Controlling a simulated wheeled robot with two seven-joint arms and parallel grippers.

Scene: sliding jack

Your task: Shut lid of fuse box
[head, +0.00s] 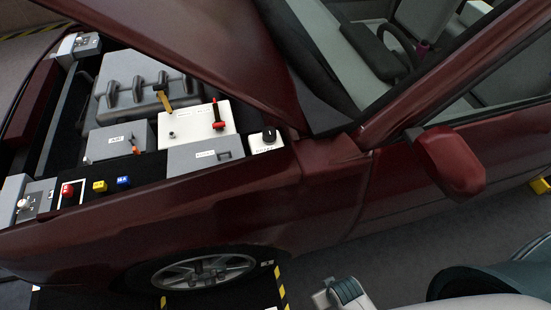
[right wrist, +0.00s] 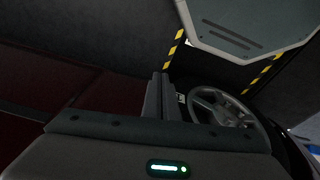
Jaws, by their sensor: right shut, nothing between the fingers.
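The engine bay of a dark red car shows in the head view under its raised hood. A light grey box (head: 205,155) with a small label sits at the bay's near right. A darker grey box (head: 118,140) with a label and an orange-red lever is left of it. The labels are too small to read, so I cannot tell which is the fuse box or how its lid stands. My right gripper (head: 338,296) is low beside the car, at the bottom of the head view, far from the boxes. Its fingers (right wrist: 160,97) are shut and empty in the right wrist view. My left gripper is not in view.
The raised hood (head: 190,40) overhangs the bay. A white panel with a red lever (head: 218,118), a black knob (head: 268,137) and red, yellow and blue buttons (head: 123,182) surround the boxes. The front wheel (head: 205,272) and side mirror (head: 452,160) are near my right arm.

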